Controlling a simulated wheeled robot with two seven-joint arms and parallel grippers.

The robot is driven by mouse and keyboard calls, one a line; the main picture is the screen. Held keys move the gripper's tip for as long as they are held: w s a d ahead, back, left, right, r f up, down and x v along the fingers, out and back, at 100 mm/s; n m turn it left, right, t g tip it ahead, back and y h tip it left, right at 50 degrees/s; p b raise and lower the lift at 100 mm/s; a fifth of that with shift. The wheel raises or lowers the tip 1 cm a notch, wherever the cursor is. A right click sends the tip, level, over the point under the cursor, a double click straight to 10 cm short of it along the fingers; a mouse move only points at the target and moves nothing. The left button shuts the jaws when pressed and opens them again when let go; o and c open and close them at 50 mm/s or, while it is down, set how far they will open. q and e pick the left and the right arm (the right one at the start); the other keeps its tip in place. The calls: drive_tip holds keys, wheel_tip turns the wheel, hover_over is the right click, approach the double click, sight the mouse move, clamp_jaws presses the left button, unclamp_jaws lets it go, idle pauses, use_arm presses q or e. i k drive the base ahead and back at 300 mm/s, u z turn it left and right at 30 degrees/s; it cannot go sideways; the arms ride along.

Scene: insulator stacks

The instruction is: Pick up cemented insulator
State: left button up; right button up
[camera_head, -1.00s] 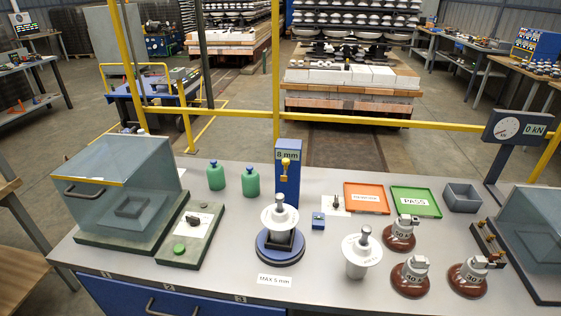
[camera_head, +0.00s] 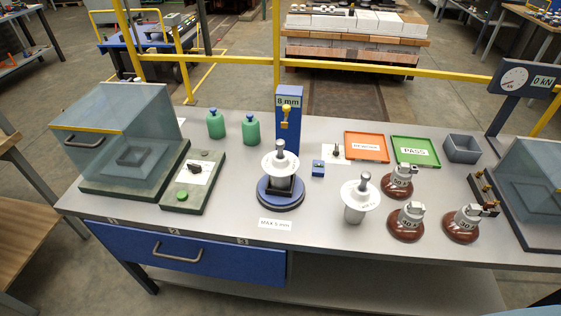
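A white insulator (camera_head: 280,164) with a grey metal pin stands upright on a round blue stand (camera_head: 281,201) at the middle of the bench. A second white insulator (camera_head: 360,196) with a metal pin stands on the bench to its right. Several brown insulators with grey metal caps stand further right: one at the back (camera_head: 398,184), one in front (camera_head: 406,226) and one at the right (camera_head: 464,227). I cannot tell for certain which is the cemented one. Neither of my grippers is in view.
A blue 8 mm gauge post (camera_head: 289,117) stands behind the blue stand. An orange tray (camera_head: 366,146), a green PASS tray (camera_head: 415,150) and a grey bin (camera_head: 462,149) lie at the back. Clear-walled boxes flank the bench at left (camera_head: 128,140) and right (camera_head: 531,205).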

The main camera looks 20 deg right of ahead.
sight(279, 164)
drive_tip(key=u, duration=0.9)
drive_tip(key=i, duration=0.4)
drive_tip(key=z, duration=0.8)
